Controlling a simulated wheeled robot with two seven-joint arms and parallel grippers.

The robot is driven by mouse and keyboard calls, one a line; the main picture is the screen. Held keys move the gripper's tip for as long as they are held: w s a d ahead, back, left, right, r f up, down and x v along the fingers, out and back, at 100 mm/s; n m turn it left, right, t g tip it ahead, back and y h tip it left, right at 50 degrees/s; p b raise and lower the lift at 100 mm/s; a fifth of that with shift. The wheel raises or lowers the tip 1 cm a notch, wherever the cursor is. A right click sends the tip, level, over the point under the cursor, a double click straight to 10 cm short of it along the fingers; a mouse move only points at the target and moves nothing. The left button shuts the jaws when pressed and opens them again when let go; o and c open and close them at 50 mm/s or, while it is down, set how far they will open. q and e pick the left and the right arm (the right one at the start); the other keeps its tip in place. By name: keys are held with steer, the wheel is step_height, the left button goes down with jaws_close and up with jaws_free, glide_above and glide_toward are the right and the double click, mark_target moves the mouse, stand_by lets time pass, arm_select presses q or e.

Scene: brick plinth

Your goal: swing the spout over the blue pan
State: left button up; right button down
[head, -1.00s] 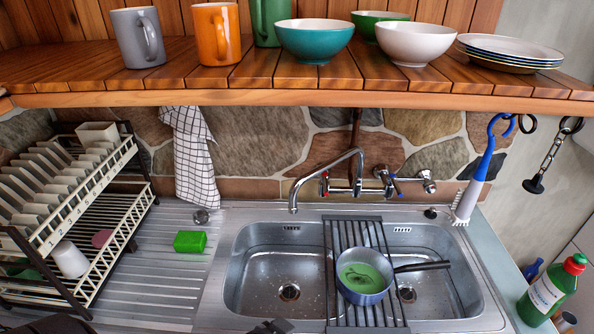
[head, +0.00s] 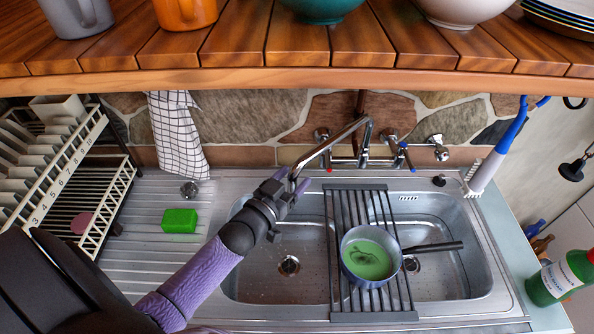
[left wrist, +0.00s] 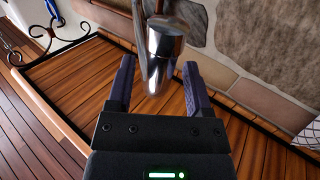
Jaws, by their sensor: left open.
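The chrome spout (head: 335,143) reaches left from the wall tap, its outlet end out over the left basin. The blue pan (head: 369,282), holding green liquid, sits on the dark rack across the sink, to the right of the spout end; its dark handle points right. My left gripper (head: 292,181) is at the spout's outlet end and partly hides it. In the left wrist view my left gripper (left wrist: 159,88) is open, with the spout end (left wrist: 160,62) between its two fingers; whether they touch it I cannot tell. My right gripper is not in view.
The wooden shelf (head: 300,80) with mugs and bowls overhangs the tap. A dark rack (head: 341,222) bridges the sink. A green sponge (head: 180,220) and a dish rack (head: 60,170) are on the left. A green bottle (head: 560,277) and a brush (head: 486,172) are on the right.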

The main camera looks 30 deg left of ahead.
arm_select(q)
steer(key=shift+w+d, duration=0.15)
steer(key=shift+w, duration=0.8)
jaws_close()
stand_by(0.7)
